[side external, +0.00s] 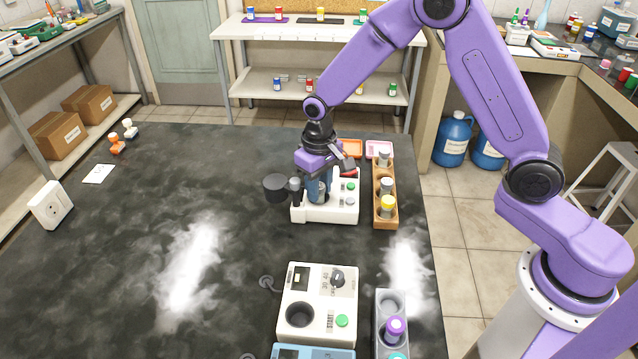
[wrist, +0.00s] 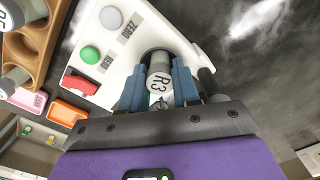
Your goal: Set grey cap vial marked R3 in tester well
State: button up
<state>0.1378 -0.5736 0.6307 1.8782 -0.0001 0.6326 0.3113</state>
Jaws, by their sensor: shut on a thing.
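The grey cap vial marked R3 (wrist: 160,83) is between the blue fingers of my gripper (wrist: 157,88) in the wrist view, with its marked cap facing the camera. The white tester (wrist: 130,42) lies just beyond it, and the vial overlaps the dark round well. In the side view my gripper (side external: 316,186) is low over the left part of the tester (side external: 335,211). My gripper is shut on the vial. How deep the vial sits in the well is hidden by the fingers.
A wooden rack (side external: 386,213) with grey and yellow cap vials stands right of the tester. A dark round cap (side external: 276,188) is at its left. A second white device (side external: 318,310) and a grey rack (side external: 378,330) are in front. The bench's left middle is clear.

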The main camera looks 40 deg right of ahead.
jog(key=o, duration=1.3)
jog(key=shift+a, duration=0.1)
jog(key=shift+c, duration=0.2)
jog(key=shift+a, duration=0.2)
jog(key=shift+c, duration=0.7)
